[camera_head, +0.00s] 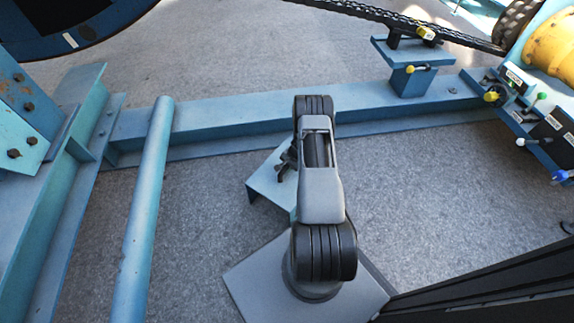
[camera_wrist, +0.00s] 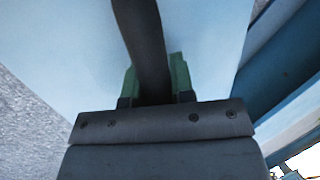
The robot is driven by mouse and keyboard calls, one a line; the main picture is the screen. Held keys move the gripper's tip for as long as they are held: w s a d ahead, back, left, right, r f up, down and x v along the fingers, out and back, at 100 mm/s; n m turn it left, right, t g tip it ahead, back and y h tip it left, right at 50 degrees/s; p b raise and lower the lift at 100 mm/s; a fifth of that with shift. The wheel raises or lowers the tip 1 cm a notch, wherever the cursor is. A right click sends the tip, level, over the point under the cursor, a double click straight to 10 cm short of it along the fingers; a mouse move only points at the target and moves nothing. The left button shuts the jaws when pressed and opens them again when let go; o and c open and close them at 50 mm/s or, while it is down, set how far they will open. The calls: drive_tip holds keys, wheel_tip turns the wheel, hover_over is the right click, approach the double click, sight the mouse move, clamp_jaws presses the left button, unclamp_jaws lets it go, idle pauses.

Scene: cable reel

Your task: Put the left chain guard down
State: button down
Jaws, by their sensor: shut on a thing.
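The left chain guard (camera_head: 268,187) is a light-blue sheet part in the head view, left of my arm and in front of the long blue beam. It fills much of the wrist view (camera_wrist: 70,35), with a dark bar-like handle (camera_wrist: 146,40) across it. My gripper (camera_wrist: 154,84) has green fingers, one on each side of the handle, and is shut on it. In the head view my arm hides part of the guard. I cannot tell whether the guard touches the floor.
A long blue beam (camera_head: 230,112) runs behind the guard. A round blue bar (camera_head: 146,205) and a blue frame (camera_head: 50,180) stand at left. A chain (camera_head: 365,12) passes at the top; a panel with coloured levers (camera_head: 540,125) is at right. Grey floor (camera_head: 205,220) lies bare around.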

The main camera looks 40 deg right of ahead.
idle(0.3)
drive_tip(key=c, duration=1)
unclamp_jaws()
drive_tip(key=p+v, duration=0.4)
drive_tip(key=v, duration=0.8)
drive_tip(key=a+r+n, duration=0.2)
drive_tip(key=a+r, duration=0.3)
drive_tip(key=r, duration=0.3)
drive_tip(key=w+a+r+n, duration=0.1)
drive_tip(key=a+r+n, duration=0.1)
drive_tip(key=a+r, duration=0.35)
drive_tip(key=a+r+n, duration=0.3)
drive_tip(key=r, duration=0.6)
drive_tip(key=shift+s+a+r+n+h, duration=0.45)
drive_tip(key=shift+s+a+r+n, duration=0.7)
drive_tip(key=shift+s+a+r, duration=1.3)
drive_tip(key=shift+s+a+r+n+h, duration=0.5)
drive_tip(key=shift+s+a+r+n, duration=0.95)
drive_tip(key=shift+s, duration=1.55)
drive_tip(key=shift+s+a+r+n+h, duration=0.45)
drive_tip(key=shift+s+a+r+n, duration=0.35)
drive_tip(key=shift+s+a+r, duration=1.7)
